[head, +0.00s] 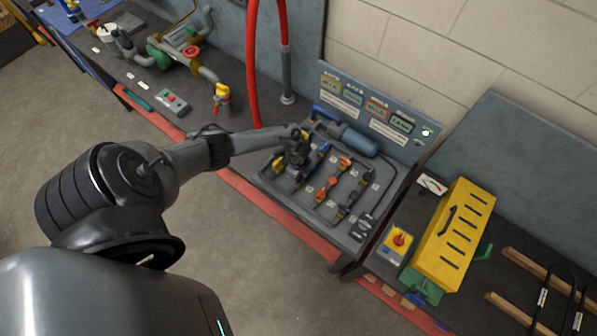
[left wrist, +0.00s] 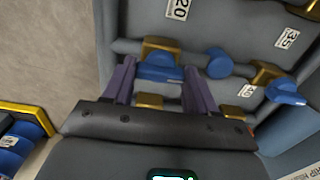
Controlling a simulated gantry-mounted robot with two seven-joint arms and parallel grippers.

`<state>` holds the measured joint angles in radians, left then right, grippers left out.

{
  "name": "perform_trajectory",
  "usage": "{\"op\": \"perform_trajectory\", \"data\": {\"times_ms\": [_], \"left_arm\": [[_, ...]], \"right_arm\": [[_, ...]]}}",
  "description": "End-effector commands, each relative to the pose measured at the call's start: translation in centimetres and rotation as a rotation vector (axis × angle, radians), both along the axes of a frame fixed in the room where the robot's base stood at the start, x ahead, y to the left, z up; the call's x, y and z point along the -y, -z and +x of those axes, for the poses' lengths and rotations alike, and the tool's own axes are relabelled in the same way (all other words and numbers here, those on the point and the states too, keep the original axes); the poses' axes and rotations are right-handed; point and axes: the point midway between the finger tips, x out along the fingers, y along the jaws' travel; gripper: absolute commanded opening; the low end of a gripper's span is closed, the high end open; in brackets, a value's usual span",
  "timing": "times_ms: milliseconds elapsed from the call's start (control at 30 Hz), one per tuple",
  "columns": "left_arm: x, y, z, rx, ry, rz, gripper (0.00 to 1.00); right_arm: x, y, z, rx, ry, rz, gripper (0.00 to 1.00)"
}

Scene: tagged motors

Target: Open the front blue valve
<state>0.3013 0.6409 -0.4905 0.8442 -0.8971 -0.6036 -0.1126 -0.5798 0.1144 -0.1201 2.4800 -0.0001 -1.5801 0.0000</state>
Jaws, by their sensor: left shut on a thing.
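My left gripper (head: 291,160) reaches down over the left end of the grey valve board (head: 375,200). In the left wrist view its two purple-grey fingers (left wrist: 161,88) stand either side of the front blue valve's handle (left wrist: 158,72), shut on it. That valve has a brass body (left wrist: 160,47) on a grey pipe. In the head view the gripper mostly hides this valve. A second blue-handled valve (left wrist: 285,93) is to the right in the wrist view, with its own brass body (left wrist: 268,73). My right gripper is not in view.
Orange-handled valves (head: 345,162) and dark-handled ones stand on the board to the right. A blue cylinder (head: 359,141) lies behind. A sign panel (head: 375,105) rises at the back. A yellow box (head: 453,235) stands further right, and a red hose (head: 252,70) hangs behind the arm.

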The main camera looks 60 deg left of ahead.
Motion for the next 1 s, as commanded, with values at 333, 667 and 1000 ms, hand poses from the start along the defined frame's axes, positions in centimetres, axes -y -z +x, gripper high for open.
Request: {"op": "perform_trajectory", "data": {"times_ms": [333, 667, 1000], "left_arm": [[0.0, 0.0, 0.0, 0.000, 0.001, -0.001, 0.83], [0.0, -0.4, 0.0, 0.000, 0.002, -0.001, 0.83], [-0.1, -5.1, 0.1, 0.004, 0.003, -0.001, 0.83]], "right_arm": [[0.2, 0.0, 0.0, 0.000, -0.006, -0.008, 0.43], [0.2, -0.1, 0.0, -0.001, -0.006, -0.010, 0.43], [0.1, -1.1, 0.0, 0.000, -0.003, -0.004, 0.43]]}}
